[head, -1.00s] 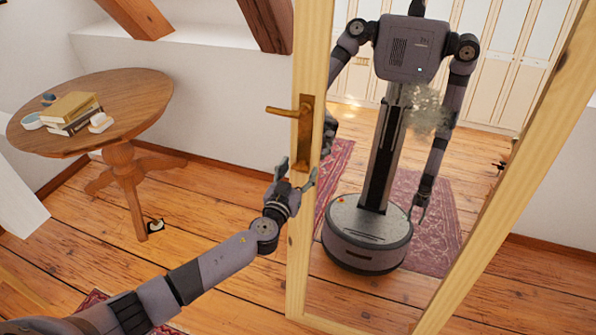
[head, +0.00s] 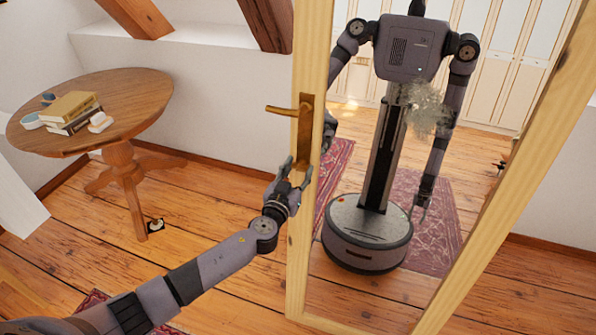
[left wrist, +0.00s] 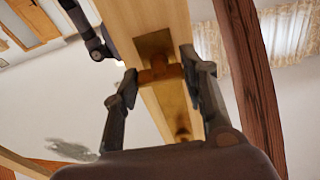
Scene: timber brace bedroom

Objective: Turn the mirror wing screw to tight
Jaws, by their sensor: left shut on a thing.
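The mirror (head: 388,290) stands in a pale wooden frame with a brass plate (head: 306,125) on its left post. A lever handle (head: 283,110) sticks out to the left from the plate's upper part. My left gripper (head: 299,168) is at the plate's lower end, with its fingers around the wing screw, which they mostly hide in the head view. In the left wrist view the brass wing screw (left wrist: 160,74) sits between the fingertips of my left gripper (left wrist: 160,78), which is shut on it. My right gripper shows only as a small reflection in the mirror.
A round wooden table (head: 140,95) with stacked books (head: 73,108) stands to the left. A dark timber beam (head: 266,25) slopes behind the mirror. The mirror reflects my body, a rug and pale cupboards.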

